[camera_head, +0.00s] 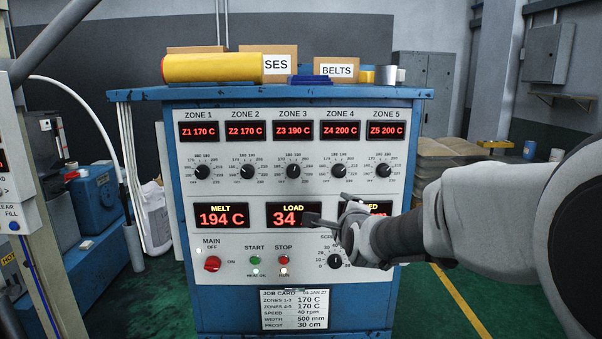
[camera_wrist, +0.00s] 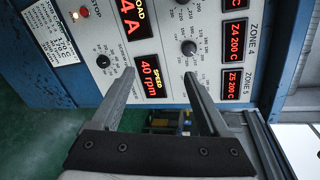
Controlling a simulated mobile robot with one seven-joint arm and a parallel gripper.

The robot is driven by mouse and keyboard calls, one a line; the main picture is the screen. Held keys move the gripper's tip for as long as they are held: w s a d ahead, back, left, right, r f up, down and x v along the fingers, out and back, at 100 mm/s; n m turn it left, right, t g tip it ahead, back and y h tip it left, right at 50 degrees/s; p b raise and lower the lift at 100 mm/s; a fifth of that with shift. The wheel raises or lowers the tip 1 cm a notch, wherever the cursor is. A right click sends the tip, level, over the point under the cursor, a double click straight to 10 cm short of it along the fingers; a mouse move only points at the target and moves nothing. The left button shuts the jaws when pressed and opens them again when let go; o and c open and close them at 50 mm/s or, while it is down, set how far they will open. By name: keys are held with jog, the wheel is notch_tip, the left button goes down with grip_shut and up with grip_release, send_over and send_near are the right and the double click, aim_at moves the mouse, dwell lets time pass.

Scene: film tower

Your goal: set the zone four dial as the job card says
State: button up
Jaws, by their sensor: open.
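The zone four dial (camera_head: 338,171) is a black round knob on the white panel, under a red display reading Z4 200 C (camera_head: 341,131). In the wrist view a dial (camera_wrist: 189,48) in line with the Z4 display (camera_wrist: 235,42) appears to be the same one. Its pointer is too small to read surely.
The zone three dial (camera_head: 293,171) and zone five dial (camera_head: 383,171) flank zone four. Below are the load display (camera_head: 293,215), a speed display partly behind my gripper, and the red main switch (camera_head: 212,264). Boxes and a yellow roll (camera_head: 212,68) lie on top.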

jog(key=w+d+m+t+h, duration=0.1)
jog(key=w+d+m+t, duration=0.1)
jog(key=w+m, duration=0.4)
jog(key=m+t+p, duration=0.1)
jog(key=m+p, duration=0.2)
jog(key=p, duration=0.2)
send_near(340, 172)
jog(key=shift+h, duration=0.3)
jog(key=w, duration=0.8)
jog(key=shift+w, duration=0.2)
jog(key=shift+b, duration=0.3)
grip_shut()
